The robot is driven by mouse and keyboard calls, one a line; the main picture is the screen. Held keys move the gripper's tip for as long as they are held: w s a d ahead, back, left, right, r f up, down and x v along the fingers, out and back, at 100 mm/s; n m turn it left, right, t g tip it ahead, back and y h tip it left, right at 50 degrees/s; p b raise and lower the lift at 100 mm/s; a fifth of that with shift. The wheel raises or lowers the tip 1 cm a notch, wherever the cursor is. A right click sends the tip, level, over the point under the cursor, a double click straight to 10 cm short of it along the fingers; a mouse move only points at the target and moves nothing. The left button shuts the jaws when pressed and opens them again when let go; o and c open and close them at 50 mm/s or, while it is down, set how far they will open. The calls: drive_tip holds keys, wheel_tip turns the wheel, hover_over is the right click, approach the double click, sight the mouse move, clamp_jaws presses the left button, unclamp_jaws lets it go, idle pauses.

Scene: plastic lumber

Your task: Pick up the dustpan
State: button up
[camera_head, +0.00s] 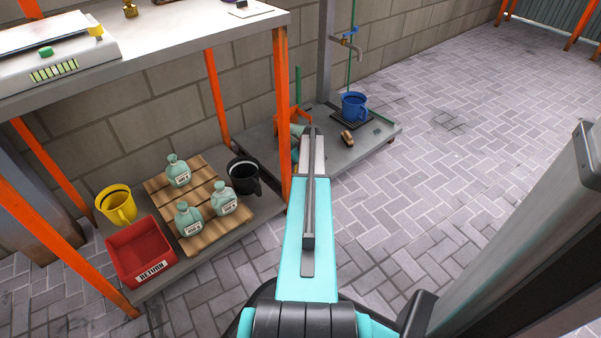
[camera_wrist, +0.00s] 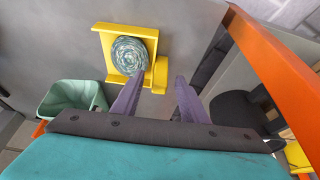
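In the wrist view a yellow dustpan-like tray (camera_wrist: 105,52) with raised edges lies on the grey surface. A round coil of green-and-white twine (camera_wrist: 130,55) sits in it. A yellow block-like part, perhaps its handle, shows at its lower right. My gripper (camera_wrist: 157,82) is open. Its two purple-grey fingers point at the lower edge of the yellow tray, with that block-like part seen between the tips. Nothing shows held, and I cannot tell if the fingers touch it. In the head view my arm hides most of this spot.
A pale green bin (camera_wrist: 70,98) stands left of my gripper. A blue mug (camera_head: 354,105) and a brush (camera_head: 347,139) are on the low grey platform. Paved floor at right is clear.

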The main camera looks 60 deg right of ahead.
idle(0.5)
clamp_jaws()
drive_tip(key=shift+r, duration=0.1)
drive_tip(key=shift+r+p, duration=0.45)
drive_tip(key=shift+r, duration=0.2)
wheel_tip(320, 180, up, 3)
drive_tip(key=shift+s+f+p, duration=0.15)
drive_tip(key=shift+f+p, duration=0.05)
drive_tip(key=shift+p, duration=0.65)
drive_tip(key=s+a+p, duration=0.2)
drive_tip(key=s, duration=0.5)
drive_tip(key=s+a+r+p, duration=0.1)
drive_tip(key=s+a+p, duration=0.1)
drive_tip(key=s, duration=0.6)
drive_tip(key=shift+a, duration=0.35)
drive_tip(key=shift+s, duration=0.1)
